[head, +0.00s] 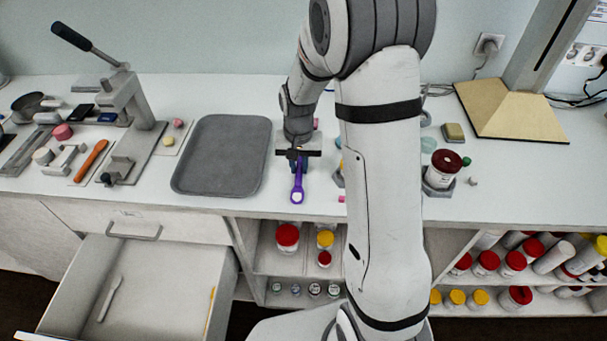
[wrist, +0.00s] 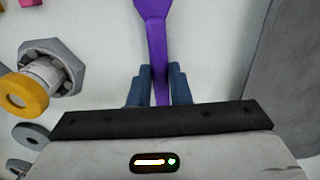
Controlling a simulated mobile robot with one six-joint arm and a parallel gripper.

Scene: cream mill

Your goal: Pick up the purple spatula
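The purple spatula (head: 297,187) shows in the head view below my gripper (head: 298,158), near the front edge of the white counter. Its wider end points toward the front edge. In the wrist view, the spatula (wrist: 156,35) runs from the top edge down between the blue fingers of my gripper (wrist: 160,78). The handle's far end is hidden behind the gripper body. Whether the spatula touches the counter is hard to tell.
A grey tray (head: 222,187) lies left of the gripper, and an open drawer (head: 150,285) is below at left. A grey hexagonal holder with a yellow-ended piece (wrist: 35,88) stands left in the wrist view. A red-lidded jar (head: 440,172) stands right of my arm.

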